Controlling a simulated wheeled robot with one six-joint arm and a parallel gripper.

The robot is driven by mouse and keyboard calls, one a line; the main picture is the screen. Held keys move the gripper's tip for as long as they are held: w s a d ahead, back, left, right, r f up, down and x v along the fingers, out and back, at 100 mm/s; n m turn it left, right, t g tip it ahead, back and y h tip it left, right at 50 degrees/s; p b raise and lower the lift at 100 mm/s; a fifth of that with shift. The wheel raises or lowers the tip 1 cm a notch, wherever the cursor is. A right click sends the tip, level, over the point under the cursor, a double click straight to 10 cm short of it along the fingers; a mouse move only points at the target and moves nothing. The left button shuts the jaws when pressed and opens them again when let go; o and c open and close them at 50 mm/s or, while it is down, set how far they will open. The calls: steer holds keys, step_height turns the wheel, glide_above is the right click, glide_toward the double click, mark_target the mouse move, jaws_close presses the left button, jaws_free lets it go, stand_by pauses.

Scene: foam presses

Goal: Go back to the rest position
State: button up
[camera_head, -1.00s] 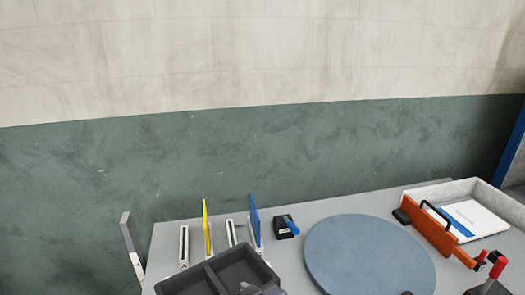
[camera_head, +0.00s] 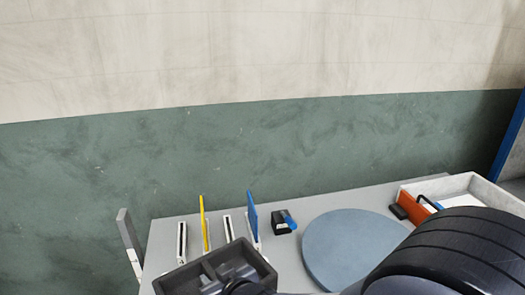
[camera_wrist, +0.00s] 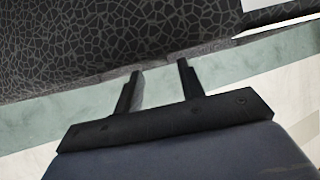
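My gripper (camera_wrist: 160,72) shows in the wrist view with its two dark fingers apart and nothing between them. The wrist view looks past it at a green and cream wall and a dark surface with a cracked pattern. In the head view a large dark rounded part of my arm covers the lower right corner. My fingertips cannot be made out in the head view.
A grey table (camera_head: 285,262) holds a dark divided tray (camera_head: 265,268), a round blue-grey disc (camera_head: 350,245), slotted holders with a yellow plate (camera_head: 203,222) and a blue plate (camera_head: 252,215), and a small black-and-blue item (camera_head: 281,224). A pale tray (camera_head: 470,183) and orange piece (camera_head: 412,204) stand right.

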steer(key=shift+w+a+f, duration=0.35)
steer(key=shift+w+f, duration=0.1)
steer(key=shift+f, duration=0.1)
steer(key=shift+r, duration=0.1)
